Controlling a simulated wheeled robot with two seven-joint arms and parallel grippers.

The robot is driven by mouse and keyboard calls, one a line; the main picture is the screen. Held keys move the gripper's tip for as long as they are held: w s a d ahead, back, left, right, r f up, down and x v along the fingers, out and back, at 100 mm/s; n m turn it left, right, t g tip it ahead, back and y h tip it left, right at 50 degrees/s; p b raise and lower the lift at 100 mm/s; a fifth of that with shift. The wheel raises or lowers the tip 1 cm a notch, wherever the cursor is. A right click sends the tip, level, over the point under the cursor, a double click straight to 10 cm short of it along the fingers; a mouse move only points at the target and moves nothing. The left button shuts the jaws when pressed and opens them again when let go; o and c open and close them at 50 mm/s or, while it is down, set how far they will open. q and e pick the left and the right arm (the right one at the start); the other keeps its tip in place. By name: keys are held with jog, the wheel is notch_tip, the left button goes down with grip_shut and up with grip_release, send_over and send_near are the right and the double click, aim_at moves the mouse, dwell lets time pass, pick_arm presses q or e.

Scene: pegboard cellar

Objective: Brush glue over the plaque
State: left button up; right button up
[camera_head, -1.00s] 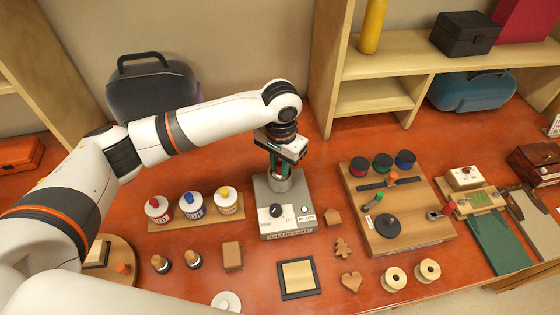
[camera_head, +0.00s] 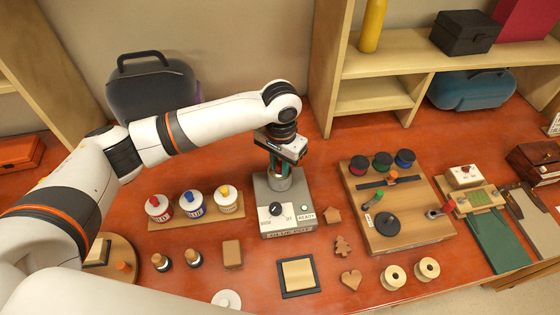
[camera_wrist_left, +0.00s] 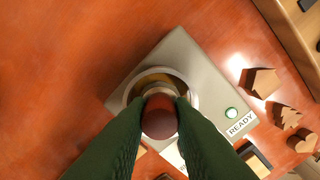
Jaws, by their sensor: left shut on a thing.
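A grey glue pot unit (camera_head: 288,224) stands mid-bench, with a dial, a READY label and a lit green lamp. My left gripper (camera_head: 281,167) is right above its round pot (camera_head: 285,183). In the left wrist view the green fingers (camera_wrist_left: 160,108) are shut on a reddish-brown round handle (camera_wrist_left: 159,124), seen end-on over the pot opening (camera_wrist_left: 134,92). The handle's lower end is hidden, so I cannot tell how deep it sits. A tan square panel in a dark frame (camera_head: 298,275), apparently the plaque, lies flat in front of the unit. My right gripper is not in view.
Glue jars stand on a wooden strip (camera_head: 172,223) to the left. A wooden block (camera_head: 232,253) and small wooden shapes (camera_head: 343,245) lie around the panel. A wooden board with spools (camera_head: 408,230) is to the right. Shelving (camera_head: 326,60) rises behind.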

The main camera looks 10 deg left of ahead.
aim_at(279, 164)
pick_arm(q)
jog(key=shift+s+f+p, duration=0.1)
jog(key=shift+f+p, duration=0.05)
jog(key=shift+p, duration=0.3)
dwell(1.6)
notch_tip(279, 164, up, 7)
jog(key=p, duration=0.8)
jog(key=shift+r+p, duration=0.2)
jog(key=shift+p, duration=0.1)
jog(key=shift+f, duration=0.1)
dwell(0.4)
jog(key=shift+a+f, duration=0.1)
jog(key=s+a+f+n+b, duration=0.4)
jog(key=s+a+b, duration=0.4)
jog(key=s+b, duration=0.4)
jog(key=b, duration=0.2)
jog(key=shift+s+a+f+b, duration=0.3)
jog(key=shift+s+f, duration=0.05)
